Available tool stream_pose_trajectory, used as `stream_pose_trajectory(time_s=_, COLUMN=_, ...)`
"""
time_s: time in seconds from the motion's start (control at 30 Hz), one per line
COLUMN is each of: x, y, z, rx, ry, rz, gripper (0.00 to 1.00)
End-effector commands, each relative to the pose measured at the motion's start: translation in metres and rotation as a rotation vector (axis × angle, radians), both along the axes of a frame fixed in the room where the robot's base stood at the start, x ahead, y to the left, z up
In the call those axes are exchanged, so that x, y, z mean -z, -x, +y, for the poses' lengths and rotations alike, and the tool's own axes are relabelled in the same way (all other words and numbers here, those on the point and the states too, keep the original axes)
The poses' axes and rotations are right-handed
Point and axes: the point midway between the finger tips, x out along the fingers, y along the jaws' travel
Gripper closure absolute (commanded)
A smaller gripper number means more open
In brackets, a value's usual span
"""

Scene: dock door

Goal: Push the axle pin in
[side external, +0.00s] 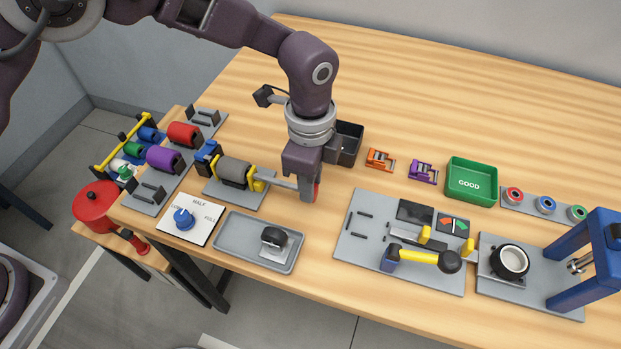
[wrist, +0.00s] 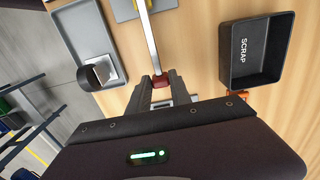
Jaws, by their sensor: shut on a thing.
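The axle pin is a long silver rod (side external: 284,182) with a dark red end. It also shows in the wrist view (wrist: 148,38), running up from my fingertips. My gripper (side external: 309,190) is shut on the red end, low over the table; the fingertips show in the wrist view (wrist: 161,84). The rod's far end meets the yellow bracket (side external: 262,176) of a fixture holding a grey roller (side external: 236,172). Most of the rod's length is outside the bracket. How far its tip is inside is hidden. A blue block (side external: 207,150) stands at the fixture's far left.
A grey tray (side external: 235,249) with a small clamp-like part and a dial board (side external: 177,231) lie in front. A black scrap bin (wrist: 235,79) stands behind my gripper. A grey tool board (side external: 358,246) lies to the right. Coloured rollers (side external: 164,159) stand at left.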

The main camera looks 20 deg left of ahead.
Motion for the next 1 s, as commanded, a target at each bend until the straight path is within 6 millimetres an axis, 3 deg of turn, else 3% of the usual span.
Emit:
stream_pose_trajectory(time_s=0.17, x=-0.001, y=0.000, z=0.003, rx=-0.001, ry=0.001, rz=0.000, gripper=1.00)
stream_pose_trajectory(time_s=0.43, x=-0.001, y=-0.002, z=0.063, rx=-0.006, ry=0.000, rz=-0.001, gripper=1.00)
stream_pose_trajectory(time_s=0.6, x=-0.001, y=-0.001, z=0.087, rx=-0.003, ry=0.001, rz=-0.003, gripper=1.00)
stream_pose_trajectory(time_s=0.93, x=-0.001, y=-0.001, z=0.092, rx=-0.002, ry=-0.004, rz=-0.002, gripper=1.00)
stream_pose_trajectory(time_s=0.97, x=-0.001, y=-0.001, z=0.093, rx=-0.002, ry=-0.005, rz=-0.001, gripper=0.73)
stream_pose_trajectory(time_s=1.0, x=0.000, y=-0.001, z=0.093, rx=-0.003, ry=-0.005, rz=-0.001, gripper=0.65)
